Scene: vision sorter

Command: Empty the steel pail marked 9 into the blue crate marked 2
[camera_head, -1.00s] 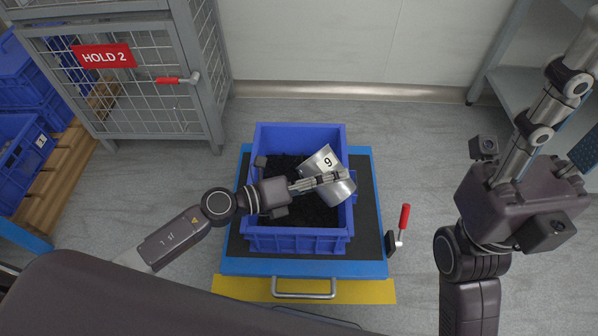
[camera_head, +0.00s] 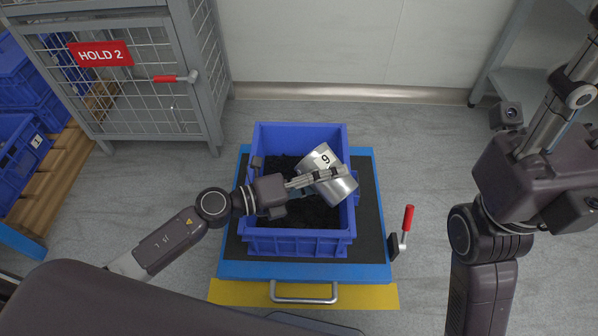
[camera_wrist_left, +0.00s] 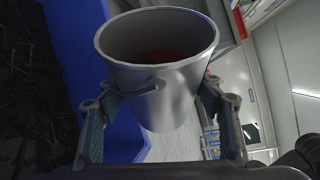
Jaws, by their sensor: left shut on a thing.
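The steel pail marked 9 (camera_head: 334,182) is held tilted over the right part of a blue crate (camera_head: 298,244). No mark shows on this crate. My left gripper (camera_head: 322,176) is shut on the pail's side. The left wrist view shows the pail (camera_wrist_left: 155,95) between the fingers, its mouth facing the top of the picture; its inside is dark with a reddish bottom. Black small pieces (camera_head: 312,212) lie in the crate. My right gripper (camera_head: 562,105) is at the upper right, away from the crate; its fingertips are not clear.
The crate stands on a blue platform with a black mat (camera_head: 369,225) and a red-handled lever (camera_head: 407,220) at its right. A wire cage with a HOLD 2 sign (camera_head: 100,53) stands at upper left. More blue crates (camera_head: 22,150) are at far left. Floor on the right is clear.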

